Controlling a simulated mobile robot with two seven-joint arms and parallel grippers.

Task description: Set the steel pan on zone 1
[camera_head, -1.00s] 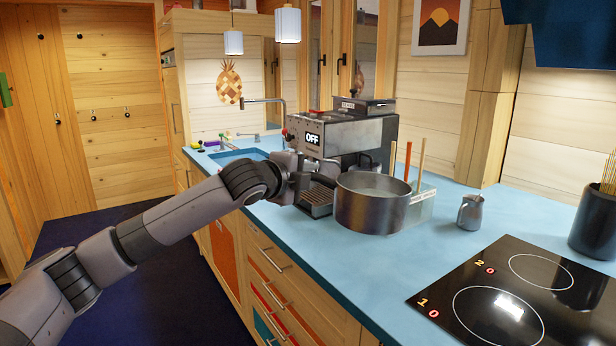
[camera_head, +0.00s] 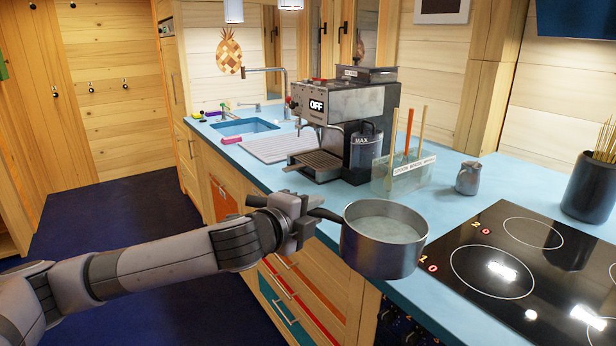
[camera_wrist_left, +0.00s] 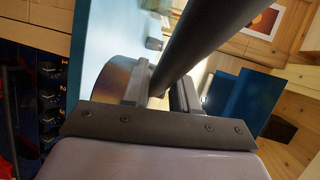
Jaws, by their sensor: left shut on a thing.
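The steel pan (camera_head: 380,252) is a round grey pot with a dark handle, level, with its rim up. It hangs over the counter's front edge, left of the black cooktop. My left gripper (camera_head: 304,216) is shut on its handle. In the left wrist view the handle (camera_wrist_left: 205,35) passes between the left gripper's fingers (camera_wrist_left: 165,92), and part of the pan's side (camera_wrist_left: 108,80) shows. Zone 1 is the near-left white ring (camera_head: 492,272) on the cooktop, bare, just right of the pan. My right gripper is out of view.
The blue counter (camera_head: 450,205) has a coffee machine (camera_head: 340,120), a clear holder with sticks (camera_head: 403,172) and a small steel jug (camera_head: 468,178) behind the pan. A dark pot of sticks (camera_head: 590,187) stands beyond the cooktop (camera_head: 560,265). The cooktop's rings are bare.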

